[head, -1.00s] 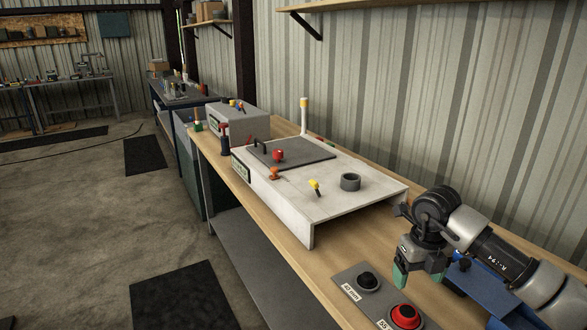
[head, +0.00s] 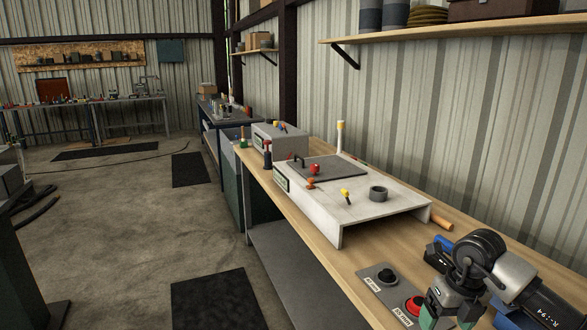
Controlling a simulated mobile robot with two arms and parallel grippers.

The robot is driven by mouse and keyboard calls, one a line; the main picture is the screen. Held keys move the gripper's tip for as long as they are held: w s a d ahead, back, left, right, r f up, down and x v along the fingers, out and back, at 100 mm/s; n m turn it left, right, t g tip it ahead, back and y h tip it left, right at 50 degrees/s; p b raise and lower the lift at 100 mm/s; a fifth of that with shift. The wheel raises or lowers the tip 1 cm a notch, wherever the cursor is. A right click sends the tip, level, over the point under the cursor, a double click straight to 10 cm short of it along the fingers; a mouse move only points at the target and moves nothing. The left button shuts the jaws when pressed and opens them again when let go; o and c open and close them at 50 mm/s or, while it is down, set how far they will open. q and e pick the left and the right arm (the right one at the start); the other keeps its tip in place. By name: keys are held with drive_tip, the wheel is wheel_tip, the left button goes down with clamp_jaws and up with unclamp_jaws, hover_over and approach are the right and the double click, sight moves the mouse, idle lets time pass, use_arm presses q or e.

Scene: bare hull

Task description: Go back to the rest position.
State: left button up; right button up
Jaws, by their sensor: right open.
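My right gripper (head: 441,316) is at the lower right of the head view, over the near end of the wooden workbench (head: 300,217). Its green-tipped fingers point down and are partly cut off by the bottom edge. It is open, and I see nothing held in it. It is beside a grey plate with a black knob (head: 387,275) and a red knob (head: 414,304). My left gripper is not in view.
A white raised panel (head: 345,213) with a dark plate, small levers and a grey ring (head: 378,193) stands on the bench. A blue tool (head: 438,252) lies near my right arm. A shelf (head: 450,28) hangs above. Floor to the left is mostly open.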

drive_tip(key=s+a+n+t+y, duration=0.1)
drive_tip(key=s+a+y, duration=0.2)
drive_tip(key=a+y, duration=1.15)
drive_tip(key=s+a+r+m+t+y, duration=0.1)
drive_tip(key=a+r+m+t+y, duration=0.2)
drive_tip(key=a+r+m+t, duration=0.5)
drive_tip(key=d+f+m+t+h, duration=0.6)
drive_tip(key=d+m+t+h, duration=0.35)
drive_tip(key=m+h, duration=0.85)
drive_tip(key=s+d+f+m+g+h, duration=0.2)
drive_tip(key=s+d+f+m+g, duration=0.25)
drive_tip(key=f+m, duration=0.3)
drive_tip(key=s+f+m+g+y, duration=0.1)
drive_tip(key=s+f+g, duration=0.5)
drive_tip(key=s, duration=0.3)
drive_tip(key=s+f+m+g, duration=0.1)
drive_tip(key=s+f+g, duration=0.4)
drive_tip(key=s, duration=0.5)
wheel_tip(320, 180, down, 25)
drive_tip(key=g, duration=0.1)
drive_tip(key=s+d+f+g, duration=0.1)
drive_tip(key=s+d+f, duration=0.1)
drive_tip(key=s+f, duration=1.4)
drive_tip(key=shift+s+d+f, duration=0.2)
drive_tip(key=shift+s+f, duration=0.1)
drive_tip(key=shift+s, duration=0.05)
